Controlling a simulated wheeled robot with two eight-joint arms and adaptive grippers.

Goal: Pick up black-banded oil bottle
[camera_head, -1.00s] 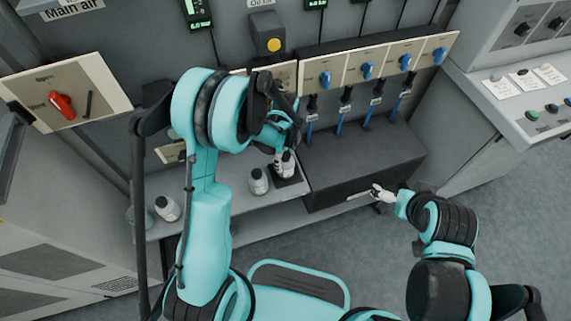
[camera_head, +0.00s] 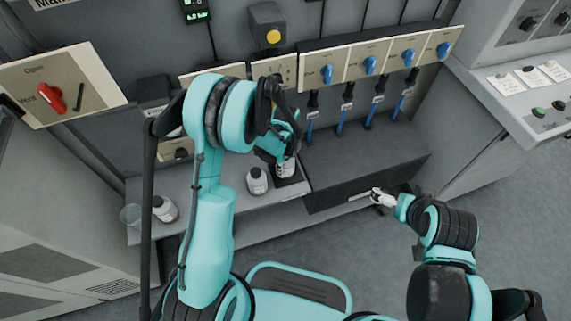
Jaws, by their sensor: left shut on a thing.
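My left gripper (camera_head: 287,156) is shut on a small white bottle (camera_head: 286,170) at the dark square pad (camera_head: 291,181) on the grey shelf. The gripper and wrist hide the bottle's top. I cannot tell whether it is lifted clear of the pad. A second white bottle (camera_head: 257,181) stands just left of the pad, and a third (camera_head: 164,208) stands further left. Bands are too small to read surely, so I cannot tell which bottle is black-banded. My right gripper (camera_head: 379,198) is in front of the dark box's lower edge; its fingers are too small to judge.
A clear cup (camera_head: 131,214) stands at the shelf's left end. The dark box (camera_head: 360,160) bounds the shelf on the right. Blue-knobbed valves (camera_head: 370,65) and blue-tipped hoses (camera_head: 341,125) are above it. A red-handled panel (camera_head: 62,90) juts out at the left.

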